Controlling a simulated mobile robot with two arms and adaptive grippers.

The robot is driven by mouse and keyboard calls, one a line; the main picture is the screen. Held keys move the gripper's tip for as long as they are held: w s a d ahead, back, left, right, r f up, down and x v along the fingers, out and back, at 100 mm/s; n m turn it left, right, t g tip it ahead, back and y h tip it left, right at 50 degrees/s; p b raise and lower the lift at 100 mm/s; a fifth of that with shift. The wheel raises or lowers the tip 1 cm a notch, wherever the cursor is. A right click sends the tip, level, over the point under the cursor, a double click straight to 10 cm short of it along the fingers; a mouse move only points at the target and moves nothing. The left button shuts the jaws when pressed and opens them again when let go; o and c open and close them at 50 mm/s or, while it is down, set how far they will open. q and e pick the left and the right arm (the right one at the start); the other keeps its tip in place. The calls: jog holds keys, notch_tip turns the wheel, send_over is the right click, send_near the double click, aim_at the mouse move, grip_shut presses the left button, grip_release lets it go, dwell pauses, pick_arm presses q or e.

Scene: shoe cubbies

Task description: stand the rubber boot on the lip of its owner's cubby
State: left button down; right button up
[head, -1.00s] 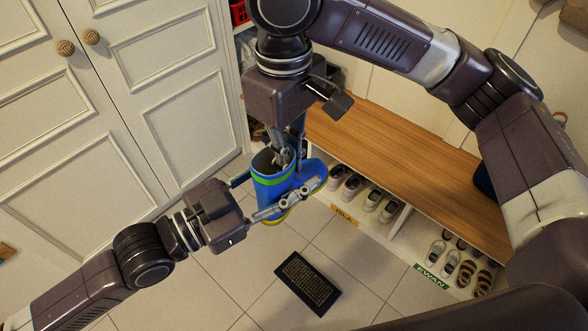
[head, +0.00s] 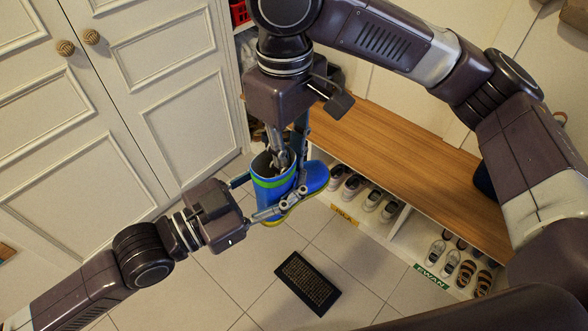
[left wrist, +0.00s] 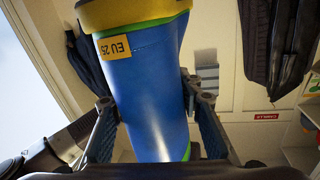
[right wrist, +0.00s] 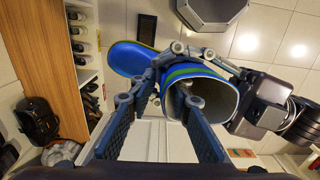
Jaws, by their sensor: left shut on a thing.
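The rubber boot (head: 270,190) is blue with a green band and a yellowish sole. It is held above the floor, left of the bench, its opening facing up. A yellow "EU 25" tag (left wrist: 114,46) shows on it in the left wrist view. My left gripper (head: 262,198) is shut on the boot's shaft, a finger on either side. My right gripper (right wrist: 165,85) is at the boot's rim from above, fingers apart, one seemingly inside the opening. Cubbies under the bench carry an orange ISLA label (head: 344,215) and a green EWAN label (head: 431,277).
The wooden bench top (head: 410,160) runs along the right wall. Pairs of shoes (head: 372,200) stand in the Isla cubby and sandals (head: 466,270) in the Ewan one. A dark doormat (head: 307,283) lies on the tiles. White cupboard doors (head: 130,90) are at left.

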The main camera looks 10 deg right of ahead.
pick_arm(q)
jog(key=shift+s+d+r, duration=0.15)
jog(key=shift+s+d, duration=0.05)
jog(key=shift+s, duration=0.15)
pick_arm(e)
jog(key=shift+w+a+r, duration=0.1)
jog(key=shift+w+a, duration=0.05)
jog(key=shift+a, duration=0.05)
